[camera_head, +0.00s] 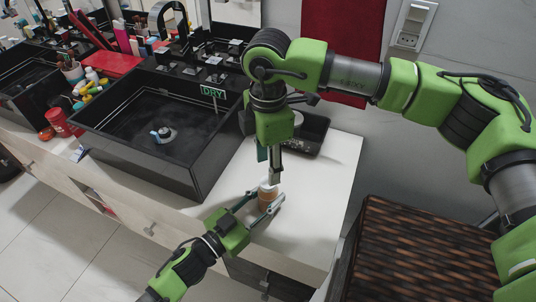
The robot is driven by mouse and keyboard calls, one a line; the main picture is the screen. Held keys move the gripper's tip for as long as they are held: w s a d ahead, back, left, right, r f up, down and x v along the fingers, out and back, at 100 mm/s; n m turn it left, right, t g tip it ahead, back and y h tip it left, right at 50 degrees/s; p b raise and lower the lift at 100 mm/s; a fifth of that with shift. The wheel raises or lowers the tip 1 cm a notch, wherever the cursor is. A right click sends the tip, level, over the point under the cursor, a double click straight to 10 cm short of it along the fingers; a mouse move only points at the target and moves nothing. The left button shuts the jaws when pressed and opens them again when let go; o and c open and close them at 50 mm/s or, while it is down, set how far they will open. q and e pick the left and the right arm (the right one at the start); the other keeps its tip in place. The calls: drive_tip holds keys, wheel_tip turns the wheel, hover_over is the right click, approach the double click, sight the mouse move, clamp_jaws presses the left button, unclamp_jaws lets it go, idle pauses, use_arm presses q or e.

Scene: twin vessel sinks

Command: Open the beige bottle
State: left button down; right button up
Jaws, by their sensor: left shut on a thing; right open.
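The beige bottle (267,199) stands upright on the white countertop, right of the near black sink. Its body looks orange-brown, with a pale top (268,185). My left gripper (264,203) reaches in from the lower left, with its fingers shut around the bottle's body. My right gripper (273,174) points straight down from above, directly over the bottle. It is open, with its fingertips close to the pale top. I cannot tell whether they touch it. The fingers partly hide the bottle.
The near black vessel sink (190,170) is left of the bottle. A dark tray (307,134) lies behind my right gripper. A brown woven basket (415,250) stands to the right. Bottles and a red container (58,122) crowd the left. The counter right of the bottle is clear.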

drive_tip(key=shift+f, duration=2.75)
